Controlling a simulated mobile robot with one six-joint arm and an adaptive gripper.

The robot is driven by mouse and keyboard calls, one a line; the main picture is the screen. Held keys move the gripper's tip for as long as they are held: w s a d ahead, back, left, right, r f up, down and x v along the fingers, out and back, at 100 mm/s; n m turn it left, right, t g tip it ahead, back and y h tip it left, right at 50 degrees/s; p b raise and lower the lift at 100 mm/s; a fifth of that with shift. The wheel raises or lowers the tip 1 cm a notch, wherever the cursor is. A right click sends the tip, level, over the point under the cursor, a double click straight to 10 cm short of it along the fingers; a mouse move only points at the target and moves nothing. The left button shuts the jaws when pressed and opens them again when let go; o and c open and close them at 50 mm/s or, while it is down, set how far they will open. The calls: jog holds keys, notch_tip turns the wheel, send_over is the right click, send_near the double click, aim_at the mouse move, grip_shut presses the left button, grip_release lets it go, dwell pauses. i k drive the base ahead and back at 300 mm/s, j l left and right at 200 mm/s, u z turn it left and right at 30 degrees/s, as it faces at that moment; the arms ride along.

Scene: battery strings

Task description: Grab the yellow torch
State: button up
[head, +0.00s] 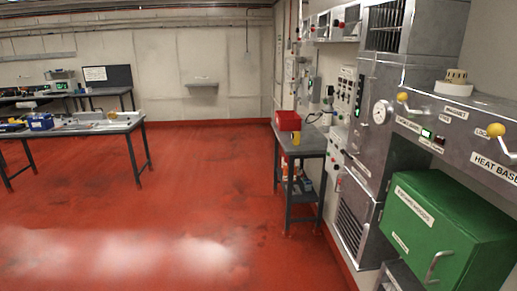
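I cannot make out a yellow torch for certain. A small yellow object (296,138) is at the front of the red container on the small grey table at the right wall; it is too small to tell what it is. Small items, some with yellowish parts, lie on the left workbench (128,121), too small to identify. My gripper is not in view.
The red container (288,120) is on the small grey table (312,145). A blue box (40,122) sits on the left workbench. A green cabinet (445,230) and grey machine with yellow knobs (495,130) stand close at right. The red floor (200,190) between is clear.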

aim_at(295, 135)
jog(key=i, duration=2.65)
jog(key=i+z, duration=0.15)
jog(key=i, duration=0.5)
jog(key=i+j, duration=0.2)
jog(key=i, duration=0.45)
jog(key=i+j+z, duration=0.1)
jog(key=i+z, duration=0.2)
jog(key=i+j+z, duration=0.15)
jog(key=i+z, duration=0.2)
jog(key=i+j+z, duration=0.3)
jog(key=i, duration=0.1)
